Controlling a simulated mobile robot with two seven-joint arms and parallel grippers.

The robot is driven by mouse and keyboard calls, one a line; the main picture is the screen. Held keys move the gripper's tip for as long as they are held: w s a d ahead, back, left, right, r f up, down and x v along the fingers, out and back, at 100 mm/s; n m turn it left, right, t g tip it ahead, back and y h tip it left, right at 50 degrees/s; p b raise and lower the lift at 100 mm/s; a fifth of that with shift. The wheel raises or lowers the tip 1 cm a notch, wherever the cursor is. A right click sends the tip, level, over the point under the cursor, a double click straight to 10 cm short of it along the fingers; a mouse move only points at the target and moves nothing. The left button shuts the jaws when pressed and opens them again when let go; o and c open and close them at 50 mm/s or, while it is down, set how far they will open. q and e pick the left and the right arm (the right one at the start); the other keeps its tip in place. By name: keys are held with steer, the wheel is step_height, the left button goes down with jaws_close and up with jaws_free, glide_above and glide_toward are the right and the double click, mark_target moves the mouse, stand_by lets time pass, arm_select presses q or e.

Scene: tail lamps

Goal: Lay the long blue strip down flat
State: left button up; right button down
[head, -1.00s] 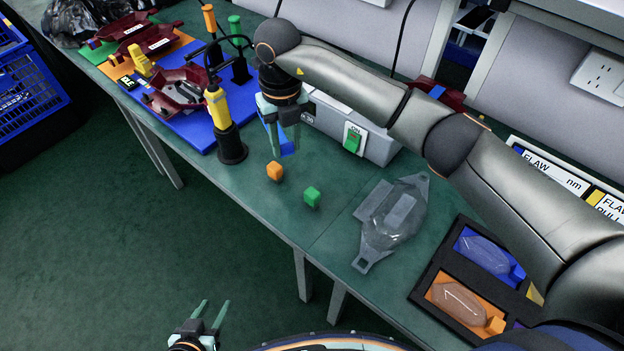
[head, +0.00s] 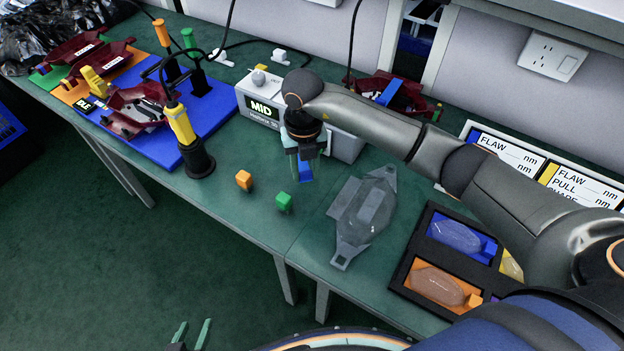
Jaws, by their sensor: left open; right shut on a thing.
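The blue strip (head: 305,171) shows as a short blue piece between the fingers of my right gripper (head: 305,166). My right gripper points down over the table, in front of the grey box, and is shut on the strip. The strip's upper part is hidden by the gripper, so its full length and exact tilt cannot be told. I cannot tell whether its lower end touches the table. My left gripper (head: 191,336) is open and empty at the bottom edge, over the floor, away from the table.
An orange cube (head: 244,180) and a green cube (head: 284,202) lie left of the strip. A clear lamp cover (head: 362,215) lies to the right, beside a black tray (head: 398,273). The grey box (head: 348,147) stands behind. A blue board (head: 150,148) with tools is at left.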

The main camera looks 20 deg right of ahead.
mark_target(312, 192)
steer(key=shift+s+d+f, duration=0.15)
steer(key=shift+d+f, duration=0.25)
steer(key=shift+f, duration=0.15)
steer(key=shift+s+d+f, duration=0.1)
steer(key=shift+d+f, duration=0.1)
steer(key=shift+f, duration=0.8)
steer(key=shift+d+f, duration=0.15)
steer(key=shift+f, duration=0.8)
steer(key=shift+f, duration=0.15)
steer(key=c, duration=0.5)
jaws_free()
steer(key=shift+c, duration=0.2)
step_height(312, 192, up, 12)
steer(key=shift+r, duration=0.2)
